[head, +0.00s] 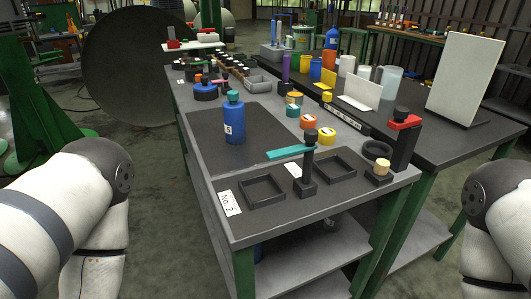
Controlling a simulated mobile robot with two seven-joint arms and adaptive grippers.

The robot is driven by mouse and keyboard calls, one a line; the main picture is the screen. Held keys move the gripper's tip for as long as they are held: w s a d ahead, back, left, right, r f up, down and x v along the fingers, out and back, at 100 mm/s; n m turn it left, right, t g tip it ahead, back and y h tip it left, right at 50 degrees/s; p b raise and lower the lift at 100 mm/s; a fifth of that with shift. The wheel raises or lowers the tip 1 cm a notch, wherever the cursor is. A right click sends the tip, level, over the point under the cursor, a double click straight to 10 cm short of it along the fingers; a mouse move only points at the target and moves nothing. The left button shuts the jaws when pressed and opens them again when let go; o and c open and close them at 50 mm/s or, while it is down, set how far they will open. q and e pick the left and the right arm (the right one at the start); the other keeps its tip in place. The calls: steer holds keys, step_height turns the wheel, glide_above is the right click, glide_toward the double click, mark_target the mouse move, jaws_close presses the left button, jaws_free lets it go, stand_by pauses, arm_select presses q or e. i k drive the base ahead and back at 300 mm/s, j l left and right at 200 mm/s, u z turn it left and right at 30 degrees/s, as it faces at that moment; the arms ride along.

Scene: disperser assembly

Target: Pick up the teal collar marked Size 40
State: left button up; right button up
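A small teal collar (293,110) stands on the grey table near its middle, right of the blue bottle. Any size marking on it is too small to read. An orange collar (310,121) and a yellow collar (327,136) stand in a row in front of it. The blue bottle (234,122) has a teal cap (232,96) and stands upright on a dark mat. Only links of my two arms show, at the left and right edges. Both grippers are out of view.
Two square black frames (247,199) lie at the table's front (229,232). A black post with a red top (405,122) stands at the right. The dark mat (203,130) is mostly clear.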

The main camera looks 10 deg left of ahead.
mark_target(293, 111)
steer(key=k+j+z, duration=0.15)
steer(key=j, duration=0.2)
steer(key=j+z, duration=0.1)
steer(key=j, duration=0.2)
steer(key=k+j+z, duration=0.15)
steer(key=j, duration=0.2)
steer(key=i+j+z, duration=0.25)
steer(key=j, duration=0.45)
steer(key=j+z, duration=0.25)
steer(key=j, duration=0.45)
steer(key=i+j+z, duration=0.3)
steer(key=i, duration=0.2)
steer(key=i+j+z, duration=0.4)
steer(key=j+z, duration=0.15)
steer(key=j, duration=0.35)
steer(key=j+z, duration=0.25)
steer(key=j, duration=0.35)
